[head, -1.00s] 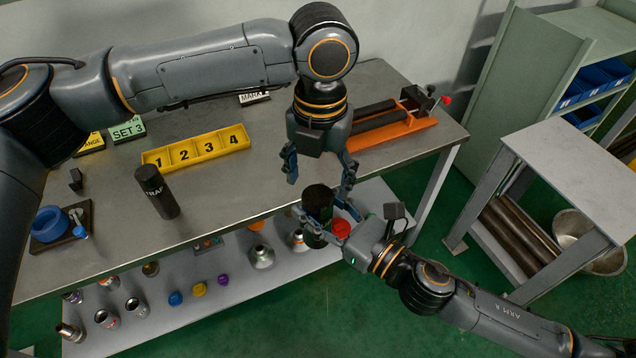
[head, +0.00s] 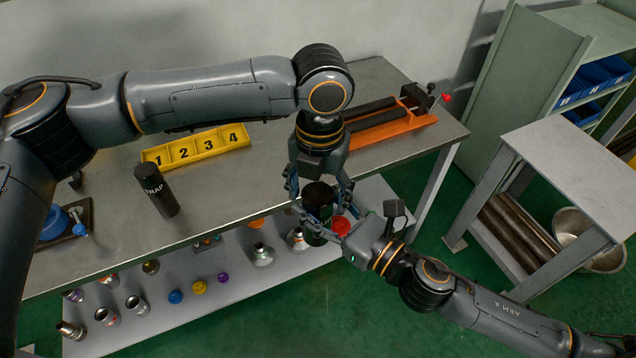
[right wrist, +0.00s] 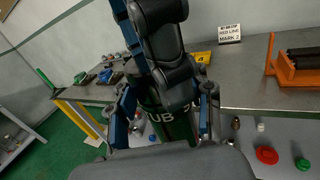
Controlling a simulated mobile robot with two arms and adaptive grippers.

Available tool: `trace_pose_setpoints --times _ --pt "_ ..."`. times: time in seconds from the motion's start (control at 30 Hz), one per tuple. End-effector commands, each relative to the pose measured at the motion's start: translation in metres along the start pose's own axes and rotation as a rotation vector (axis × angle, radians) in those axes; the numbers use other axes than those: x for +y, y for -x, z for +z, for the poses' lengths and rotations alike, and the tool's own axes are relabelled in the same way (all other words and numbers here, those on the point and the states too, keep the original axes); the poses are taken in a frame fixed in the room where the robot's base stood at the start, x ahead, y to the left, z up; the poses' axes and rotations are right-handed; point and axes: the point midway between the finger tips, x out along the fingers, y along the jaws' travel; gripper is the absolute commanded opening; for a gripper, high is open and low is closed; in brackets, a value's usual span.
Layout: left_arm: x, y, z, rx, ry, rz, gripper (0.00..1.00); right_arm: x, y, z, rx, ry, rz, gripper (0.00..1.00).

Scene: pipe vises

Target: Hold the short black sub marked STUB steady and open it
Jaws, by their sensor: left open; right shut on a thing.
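The short black sub (head: 319,192) is upright in front of the workbench's front edge, and the letters "UB" show on it in the right wrist view (right wrist: 165,117). My right gripper (head: 319,222) is shut on its side from the lower right. My left gripper (head: 318,186) hangs above it, pointing down, open, with its fingers on either side of the sub's upper part. Whether those fingers touch the sub cannot be told. Part of the sub is hidden behind both grippers' fingers.
On the workbench (head: 262,165) are a black cylinder (head: 155,190) marked TRAP, a yellow numbered tray (head: 196,147) and an orange stand (head: 395,128) with dark pipes. Fittings and coloured caps sit on the lower shelf (head: 225,308). A grey side table (head: 575,165) stands at right.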

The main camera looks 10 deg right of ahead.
Motion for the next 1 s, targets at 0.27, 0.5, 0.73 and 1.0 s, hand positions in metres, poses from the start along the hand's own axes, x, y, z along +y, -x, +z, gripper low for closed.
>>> trace_pose_setpoints --times 0.27,0.5,0.73,1.0 --pt "0.0 0.0 0.0 0.0 0.0 0.0 0.52 0.0 0.0 0.002 -0.004 0.001 0.001 0.0" --pt "0.0 0.0 0.0 0.0 0.0 0.0 0.61 0.0 0.0 0.002 -0.004 0.001 0.001 0.0" --pt "0.0 0.0 0.0 0.0 0.0 0.0 0.74 0.0 0.0 0.002 -0.004 0.001 0.001 0.0" --pt "0.0 0.012 0.001 -0.002 0.001 0.0 0.74 0.0 0.0 0.002 -0.004 0.001 0.001 0.0"
